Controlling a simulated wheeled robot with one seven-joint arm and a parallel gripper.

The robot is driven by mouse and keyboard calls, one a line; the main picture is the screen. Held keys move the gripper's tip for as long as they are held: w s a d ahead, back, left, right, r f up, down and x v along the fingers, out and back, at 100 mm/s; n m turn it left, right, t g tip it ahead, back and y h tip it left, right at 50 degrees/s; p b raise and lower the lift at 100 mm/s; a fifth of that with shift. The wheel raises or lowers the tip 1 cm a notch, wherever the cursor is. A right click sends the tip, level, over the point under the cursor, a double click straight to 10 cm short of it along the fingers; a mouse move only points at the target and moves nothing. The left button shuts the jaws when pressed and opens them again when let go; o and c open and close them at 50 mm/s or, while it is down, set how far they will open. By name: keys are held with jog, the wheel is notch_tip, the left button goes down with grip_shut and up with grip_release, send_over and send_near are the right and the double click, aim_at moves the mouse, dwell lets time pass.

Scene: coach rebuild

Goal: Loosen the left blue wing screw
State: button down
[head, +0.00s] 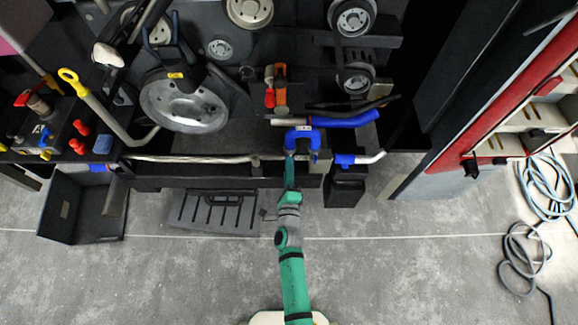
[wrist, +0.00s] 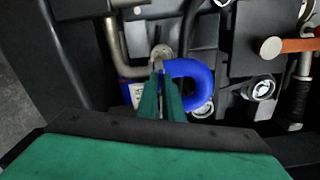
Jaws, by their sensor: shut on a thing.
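My gripper (head: 290,158) reaches up from the bottom of the head view to the left leg of a blue U-shaped hose (head: 301,132). In the wrist view its two green fingers (wrist: 163,78) are close together, their tips at a small pale round fitting (wrist: 161,53) beside the blue hose (wrist: 198,82). The fingers are shut on the left blue wing screw, which is mostly hidden between and behind the tips. I cannot tell how far it is turned.
A second blue hose (head: 350,119) lies to the right. A silver bar (head: 195,158) runs left of the gripper. An orange-handled lever (head: 281,88) stands above. An open black bin (head: 84,205) is at left.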

jog(key=n, duration=1.9)
jog(key=shift+f+n, duration=0.2)
jog(key=shift+n, duration=0.1)
dwell(0.4)
jog(key=c, duration=1.9)
grip_release()
jog(key=shift+d, duration=0.1)
jog(key=s, duration=1)
jog(key=shift+s, duration=0.4)
